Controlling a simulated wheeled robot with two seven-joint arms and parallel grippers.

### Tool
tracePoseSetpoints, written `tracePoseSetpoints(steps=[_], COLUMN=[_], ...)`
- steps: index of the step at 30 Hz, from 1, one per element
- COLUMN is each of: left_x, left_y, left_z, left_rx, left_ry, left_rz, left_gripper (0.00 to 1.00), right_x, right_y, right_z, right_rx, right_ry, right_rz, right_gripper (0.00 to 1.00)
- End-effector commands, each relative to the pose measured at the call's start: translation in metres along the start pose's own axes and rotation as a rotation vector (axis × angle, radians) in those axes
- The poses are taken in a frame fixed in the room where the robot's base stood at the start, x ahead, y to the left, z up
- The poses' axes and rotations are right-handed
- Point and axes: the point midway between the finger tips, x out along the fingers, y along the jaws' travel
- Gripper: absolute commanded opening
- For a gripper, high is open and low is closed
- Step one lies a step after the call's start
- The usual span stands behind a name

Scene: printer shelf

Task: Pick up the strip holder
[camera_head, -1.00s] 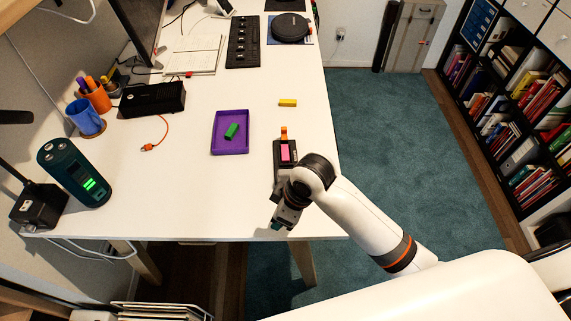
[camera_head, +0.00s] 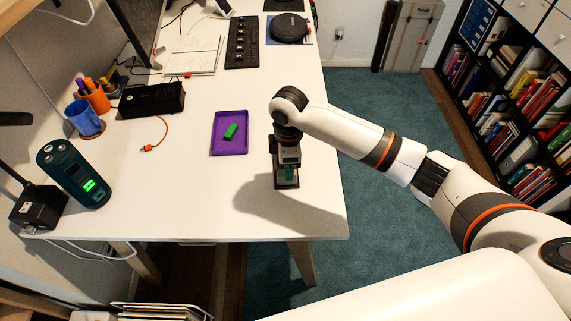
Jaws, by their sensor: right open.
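The small dark holder (camera_head: 287,186), which I take for the strip holder, stands near the right edge of the white table. Only its near end shows; my right arm and gripper hide the rest, with the pink and orange parts on it. My right gripper (camera_head: 288,172) is open and points down right over the holder. I cannot tell whether the fingers touch it. My left gripper is not in view.
A purple tray (camera_head: 214,134) with a green block (camera_head: 230,131) lies just left of the gripper. A black box (camera_head: 151,99), an orange-tipped cable (camera_head: 158,140) and a dark green cylinder (camera_head: 73,172) are further left. The table front is clear.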

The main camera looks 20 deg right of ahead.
Motion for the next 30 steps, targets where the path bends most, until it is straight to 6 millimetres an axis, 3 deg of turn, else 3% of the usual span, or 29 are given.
tracePoseSetpoints(steps=[5,13,22,23,30], left_x=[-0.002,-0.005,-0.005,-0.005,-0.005], left_y=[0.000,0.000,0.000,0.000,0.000], left_z=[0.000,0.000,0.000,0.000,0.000], left_rx=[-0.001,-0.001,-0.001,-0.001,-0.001], left_ry=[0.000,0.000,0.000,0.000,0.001], left_rz=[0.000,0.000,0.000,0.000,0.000], left_gripper=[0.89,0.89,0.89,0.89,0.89], right_x=[0.013,0.051,0.057,0.057,0.057], right_y=[0.000,-0.003,-0.003,-0.003,-0.003], right_z=[0.001,0.003,0.003,0.003,0.003], right_rx=[0.000,0.000,-0.001,-0.001,-0.001], right_ry=[0.000,0.000,-0.001,-0.001,-0.001], right_rz=[0.002,0.001,-0.002,-0.002,-0.002], right_gripper=[0.45,0.45,0.45,0.44,0.05])
